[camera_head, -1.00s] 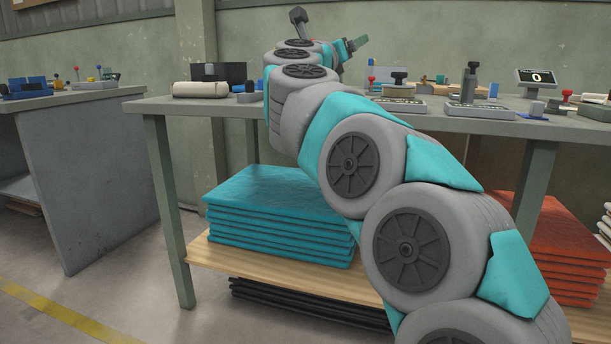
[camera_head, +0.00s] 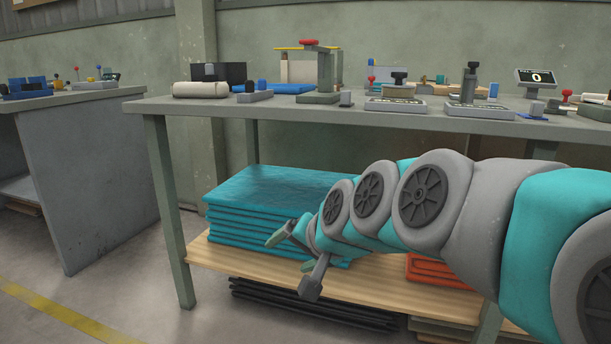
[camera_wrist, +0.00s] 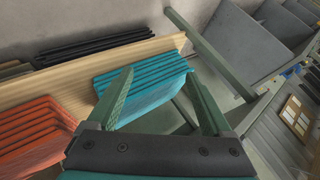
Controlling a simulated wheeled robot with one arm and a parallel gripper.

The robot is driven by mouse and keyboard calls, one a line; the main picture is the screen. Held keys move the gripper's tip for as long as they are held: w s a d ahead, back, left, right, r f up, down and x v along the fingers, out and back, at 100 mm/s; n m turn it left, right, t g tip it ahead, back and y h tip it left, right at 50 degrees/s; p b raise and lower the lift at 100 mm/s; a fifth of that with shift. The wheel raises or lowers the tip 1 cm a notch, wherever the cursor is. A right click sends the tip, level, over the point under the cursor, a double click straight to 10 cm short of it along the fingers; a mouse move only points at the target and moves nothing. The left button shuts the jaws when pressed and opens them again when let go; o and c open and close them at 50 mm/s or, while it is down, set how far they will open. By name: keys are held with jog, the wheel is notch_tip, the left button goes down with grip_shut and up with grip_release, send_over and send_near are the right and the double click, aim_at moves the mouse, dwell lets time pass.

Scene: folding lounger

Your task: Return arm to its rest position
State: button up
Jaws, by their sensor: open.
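My gripper (camera_head: 286,238) is low in the head view, in front of the stack of folded teal cloths (camera_head: 268,203) on the lower shelf. Its green fingers are spread apart in the wrist view (camera_wrist: 158,88), with nothing held between them. The teal stack shows beyond the fingers there. My arm reaches in from the right edge of the head view, roughly level, below the tabletop height. Whether the fingers touch the cloths cannot be told.
The workbench top (camera_head: 333,113) carries a press-like fixture (camera_head: 318,75), a small display (camera_head: 536,78) and several other tools. The wooden lower shelf (camera_head: 215,260) also holds red cloths (camera_head: 440,272). A grey bench (camera_head: 90,175) stands at the left, with open floor between.

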jog(key=s+d+f+n+g+h, duration=0.1)
jog(key=s+d+f+g+h, duration=0.15)
jog(key=s+d+f, duration=0.55)
jog(key=s+d+f+n+g+h, duration=0.1)
jog(key=s+d+f+g, duration=0.3)
jog(key=s, duration=0.7)
jog(key=s+d+f+n+g+h, duration=0.25)
jog(key=s+d+f, duration=0.3)
jog(key=s, duration=0.45)
notch_tip(320, 180, up, 13)
jog(key=p, duration=1.3)
jog(key=shift+f+m+g, duration=0.2)
jog(key=shift+m+g, duration=0.1)
jog(key=shift+m, duration=0.15)
